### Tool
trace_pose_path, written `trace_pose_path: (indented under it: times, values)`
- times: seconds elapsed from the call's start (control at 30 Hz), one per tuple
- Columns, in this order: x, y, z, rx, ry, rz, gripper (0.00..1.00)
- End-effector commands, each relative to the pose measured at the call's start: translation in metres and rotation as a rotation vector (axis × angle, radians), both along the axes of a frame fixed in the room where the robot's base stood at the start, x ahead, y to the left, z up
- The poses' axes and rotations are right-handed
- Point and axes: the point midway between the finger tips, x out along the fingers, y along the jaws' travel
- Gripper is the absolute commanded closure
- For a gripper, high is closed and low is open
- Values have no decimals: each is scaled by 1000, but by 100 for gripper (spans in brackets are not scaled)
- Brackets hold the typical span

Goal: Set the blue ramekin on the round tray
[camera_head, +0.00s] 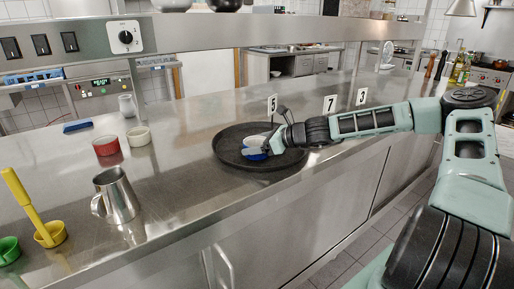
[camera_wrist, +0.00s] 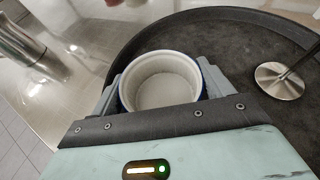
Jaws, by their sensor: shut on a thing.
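The blue ramekin (camera_head: 254,153) has a white inside and is over the round tray, at its left-middle part. It also shows in the wrist view (camera_wrist: 162,82), upright and empty, between the two fingers. My gripper (camera_head: 258,147) is shut on it, with one finger on each side. The round tray (camera_head: 229,162) is black with a raised rim and lies on the steel counter. I cannot tell whether the ramekin's base touches the tray, as the gripper hides part of it. A metal stand with a round base (camera_wrist: 280,80) is on the tray at right.
A red ramekin (camera_head: 106,146) and a cream ramekin (camera_head: 139,136) stand left of the tray. A steel jug (camera_head: 115,196) stands nearer the front.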

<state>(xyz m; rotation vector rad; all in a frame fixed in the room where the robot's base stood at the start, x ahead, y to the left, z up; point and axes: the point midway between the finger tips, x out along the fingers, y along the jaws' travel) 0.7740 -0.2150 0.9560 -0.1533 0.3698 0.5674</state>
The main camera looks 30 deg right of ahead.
Motion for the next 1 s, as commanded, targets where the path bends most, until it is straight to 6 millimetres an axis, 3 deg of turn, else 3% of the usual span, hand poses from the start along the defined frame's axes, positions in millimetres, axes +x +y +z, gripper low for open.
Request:
trace_pose_path:
  times: [0.1,0.47,0.5,0.57,0.87,1.0]
  values:
    - [0,1,-10,1,-1,1,48]
    - [0,0,-13,-1,-2,1,48]
    - [0,0,-14,-2,-1,1,18]
    - [0,0,-13,-2,-1,1,1]
    - [0,0,-10,-2,-1,1,0]
    - [-12,-9,-5,-4,-1,-2,0]
